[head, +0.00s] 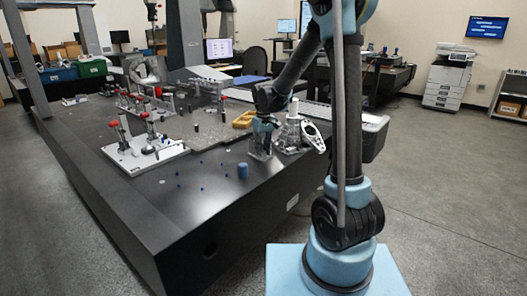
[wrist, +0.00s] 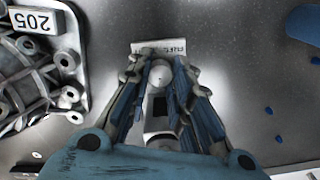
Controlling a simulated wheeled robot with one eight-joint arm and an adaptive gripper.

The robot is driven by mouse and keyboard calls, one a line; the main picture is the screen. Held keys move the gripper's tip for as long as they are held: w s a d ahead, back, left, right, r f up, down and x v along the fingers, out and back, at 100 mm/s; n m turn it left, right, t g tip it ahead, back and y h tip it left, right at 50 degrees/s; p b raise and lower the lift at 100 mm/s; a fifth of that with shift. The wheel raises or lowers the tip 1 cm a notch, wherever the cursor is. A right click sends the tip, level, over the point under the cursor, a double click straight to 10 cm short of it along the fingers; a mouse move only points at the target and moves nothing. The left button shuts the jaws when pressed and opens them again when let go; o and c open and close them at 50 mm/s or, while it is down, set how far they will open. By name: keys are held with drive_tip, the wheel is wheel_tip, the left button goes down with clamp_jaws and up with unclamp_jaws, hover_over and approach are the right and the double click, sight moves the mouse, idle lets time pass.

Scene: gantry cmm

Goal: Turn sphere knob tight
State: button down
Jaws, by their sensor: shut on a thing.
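A pale grey ball, which looks like the sphere knob (wrist: 160,74), sits between the fingers of my gripper (wrist: 160,70) in the wrist view. The fingers close on it from left and right. A light block with a dark square recess (wrist: 159,118) shows between the fingers, nearer my wrist. A small light plate with upside-down lettering (wrist: 158,47) lies beyond the ball. In the head view my gripper (head: 262,148) points down low over the right part of the dark table (head: 215,210). The knob itself is hidden there by the fingers.
A metal casting (wrist: 55,75) with a "205" tag lies close left of my gripper in the wrist view. A blue cylinder (head: 243,171) and several small blue pieces stand nearby. A white fixture plate (head: 145,155) is farther left.

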drive_tip(key=c, duration=1.4)
unclamp_jaws()
wheel_tip(320, 180, up, 12)
drive_tip(key=shift+f, duration=0.1)
